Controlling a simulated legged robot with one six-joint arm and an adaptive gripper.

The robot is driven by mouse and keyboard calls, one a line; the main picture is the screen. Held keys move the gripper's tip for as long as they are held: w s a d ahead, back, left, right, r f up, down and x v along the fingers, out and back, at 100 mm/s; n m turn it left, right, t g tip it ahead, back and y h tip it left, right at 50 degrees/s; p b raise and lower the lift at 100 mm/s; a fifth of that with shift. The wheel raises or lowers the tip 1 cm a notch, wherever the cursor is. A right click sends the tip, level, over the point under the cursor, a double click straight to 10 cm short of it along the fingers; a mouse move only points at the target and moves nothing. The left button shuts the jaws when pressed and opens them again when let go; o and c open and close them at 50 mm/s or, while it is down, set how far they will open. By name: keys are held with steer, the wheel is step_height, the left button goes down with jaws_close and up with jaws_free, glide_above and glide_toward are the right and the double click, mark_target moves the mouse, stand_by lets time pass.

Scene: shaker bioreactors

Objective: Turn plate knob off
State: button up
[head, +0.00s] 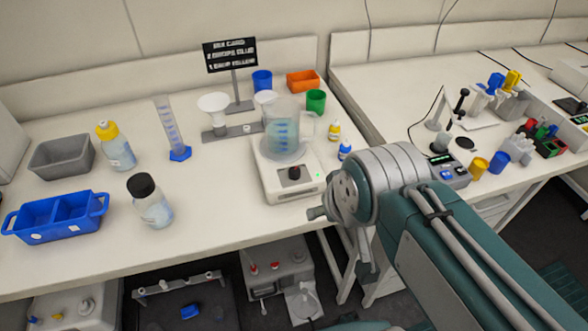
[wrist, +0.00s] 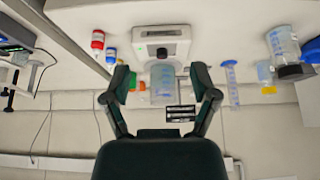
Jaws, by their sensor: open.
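The white plate (head: 287,188) stands near the front of the left bench, with a dark round knob (head: 294,172) on its front panel and a small green light beside it. A clear beaker with bluish liquid (head: 282,138) sits on top. In the wrist view, which is upside down, the plate (wrist: 162,33) and knob (wrist: 162,52) lie beyond the fingertips. My gripper (wrist: 161,82) is open and empty, its fingers spread either side of the beaker's image. In the head view my gripper (head: 320,212) is in front and right of the plate, apart from the knob; its fingers are mostly hidden.
Small yellow-capped and blue-capped bottles (head: 340,140) stand right of the plate. A graduated cylinder (head: 172,130) and a black-capped bottle (head: 150,202) stand left. A blue tray (head: 57,218) is at far left. Bench space between the black-capped bottle and plate is clear.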

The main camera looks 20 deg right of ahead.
steer(key=w+r+m+g, duration=0.2)
steer(key=w+m+g, duration=0.1)
steer(key=w, duration=0.6)
steer(key=m+g, duration=0.3)
steer(key=m, duration=0.1)
glide_toward(294, 170)
step_height(294, 170, down, 10)
steer(key=shift+s+r, duration=0.15)
jaws_close()
